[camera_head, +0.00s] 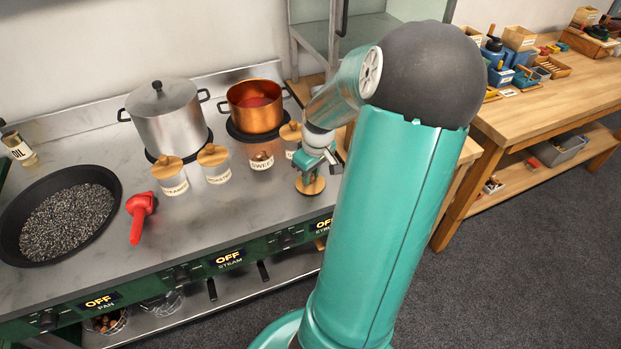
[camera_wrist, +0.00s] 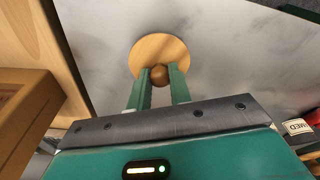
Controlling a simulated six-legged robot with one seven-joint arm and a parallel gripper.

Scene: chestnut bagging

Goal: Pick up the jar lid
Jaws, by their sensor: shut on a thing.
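The jar lid (camera_head: 310,184) is a round light-wood disc with a ball knob, at the right end of the grey counter in the head view. In the wrist view the lid (camera_wrist: 158,52) lies ahead, its knob between the two green fingers. My gripper (camera_head: 312,170) is shut on this knob; it also shows in the wrist view (camera_wrist: 160,78). I cannot tell whether the lid touches the counter. The glass jar marked SWEET (camera_head: 261,163) stands left of my gripper with no wooden lid on it and something brown inside.
Lidded jars (camera_head: 171,180) (camera_head: 214,168) stand left of the open jar, and another (camera_head: 290,133) behind it. A steel pot (camera_head: 168,118) and copper pot (camera_head: 256,112) stand behind. A red-handled tool (camera_head: 140,213) lies by the black pan (camera_head: 100,178). A wooden workbench (camera_head: 540,110) stands right.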

